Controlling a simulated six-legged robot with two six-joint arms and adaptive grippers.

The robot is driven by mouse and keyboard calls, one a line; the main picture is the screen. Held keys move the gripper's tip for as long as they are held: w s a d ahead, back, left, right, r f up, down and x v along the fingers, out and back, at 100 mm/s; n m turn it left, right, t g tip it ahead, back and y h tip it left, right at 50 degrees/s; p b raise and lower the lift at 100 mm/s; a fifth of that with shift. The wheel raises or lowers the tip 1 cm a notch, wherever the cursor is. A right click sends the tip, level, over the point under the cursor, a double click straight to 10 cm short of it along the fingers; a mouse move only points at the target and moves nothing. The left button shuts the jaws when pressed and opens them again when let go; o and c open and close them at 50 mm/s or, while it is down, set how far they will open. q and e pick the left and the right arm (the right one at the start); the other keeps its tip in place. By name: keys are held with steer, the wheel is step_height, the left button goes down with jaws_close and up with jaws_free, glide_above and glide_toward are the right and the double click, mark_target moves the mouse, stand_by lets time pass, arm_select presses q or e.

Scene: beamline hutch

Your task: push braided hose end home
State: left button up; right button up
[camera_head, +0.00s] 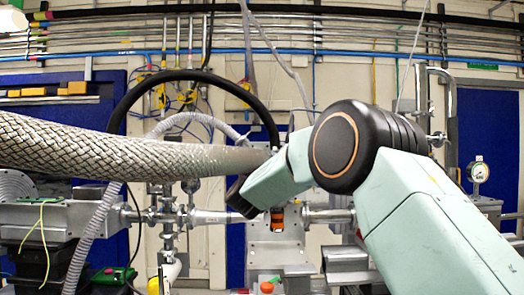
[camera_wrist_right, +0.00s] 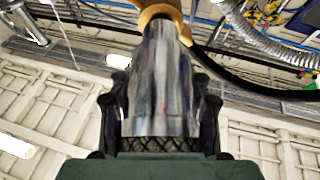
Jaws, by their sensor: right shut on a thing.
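The braided hose (camera_head: 95,148) comes in from the left in the head view and runs across to my right gripper (camera_head: 243,192), where its far end is partly hidden by my arm. In the right wrist view, the smooth metal hose end (camera_wrist_right: 160,85) lies between the two dark fingers of my right gripper (camera_wrist_right: 160,110), which is shut on it. A strip of braid shows at its base, near the palm. An orange-brown collar (camera_wrist_right: 160,14) sits at the far tip of the metal end; I cannot tell whether they are fully seated. My left gripper is not in view.
A black hose (camera_head: 135,92) arches behind the braided hose. A thin corrugated hose (camera_head: 88,245) hangs at the left. Metal pipework (camera_head: 212,217) and an orange-brown fitting (camera_head: 277,218) stand below. A pressure gauge (camera_head: 478,172) is at the right.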

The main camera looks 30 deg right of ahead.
steer(key=shift+w+d+f, duration=0.15)
steer(key=shift+w+d, duration=0.15)
steer(key=shift+d, duration=0.05)
steer(key=shift+s+a, duration=0.1)
steer(key=shift+a, duration=0.1)
steer(key=o, duration=1)
steer(key=shift+s, duration=0.1)
steer(key=shift+a, duration=0.1)
steer(key=v, duration=1.2)
